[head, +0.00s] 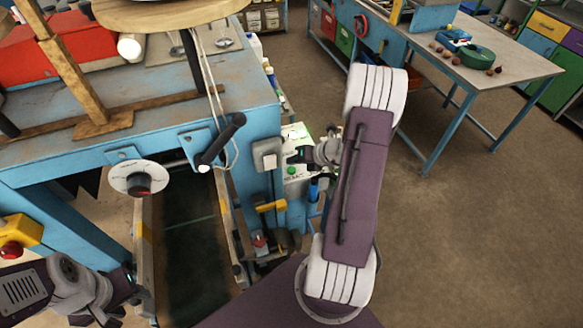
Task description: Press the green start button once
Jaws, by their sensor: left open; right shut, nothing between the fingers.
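The green button (291,170) is on the front of a pale control box (298,133) at the side of the blue machine. My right gripper (292,157) is shut and empty, just above the green button in the picture. Its small dark fingers point left, across the face of the box. I cannot tell whether they touch the box, and the wrist hides part of it. My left gripper (136,294) is open at the lower left, far from the button, beside the machine's dark belt.
The blue machine (90,155) fills the left, with a dark belt (190,245) below. A workbench (490,60) stands at the upper right. The right floor is clear.

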